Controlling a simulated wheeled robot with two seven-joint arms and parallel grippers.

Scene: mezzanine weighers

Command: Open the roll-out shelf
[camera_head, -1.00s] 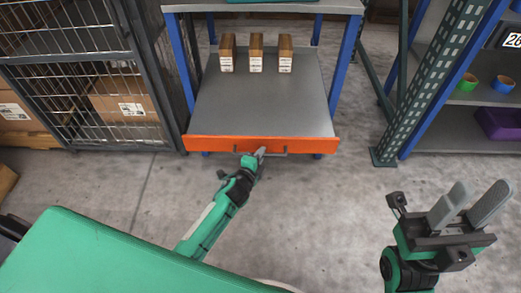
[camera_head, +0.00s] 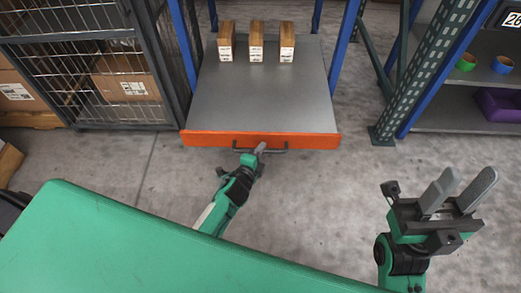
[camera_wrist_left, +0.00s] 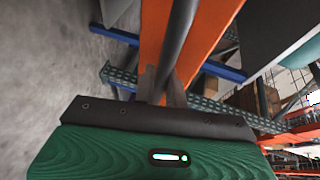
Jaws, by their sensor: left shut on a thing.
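The roll-out shelf (camera_head: 262,95) is a grey platform with an orange front panel (camera_head: 210,138), pulled out from a blue-posted rack. A dark bar handle (camera_head: 278,150) is on the front panel; it also shows in the left wrist view (camera_wrist_left: 178,35). My left gripper (camera_head: 258,152) is at the handle and shut on it; its fingers (camera_wrist_left: 162,85) sit around the bar in the left wrist view. My right gripper (camera_head: 457,192) is open and empty at the lower right, away from the shelf.
Three brown boxes (camera_head: 256,42) stand at the back of the shelf. A wire cage (camera_head: 95,60) with cartons is to the left. A rack with green perforated posts (camera_head: 420,75), rings and a purple bin (camera_head: 497,105) is to the right. The concrete floor (camera_head: 330,190) before the shelf is clear.

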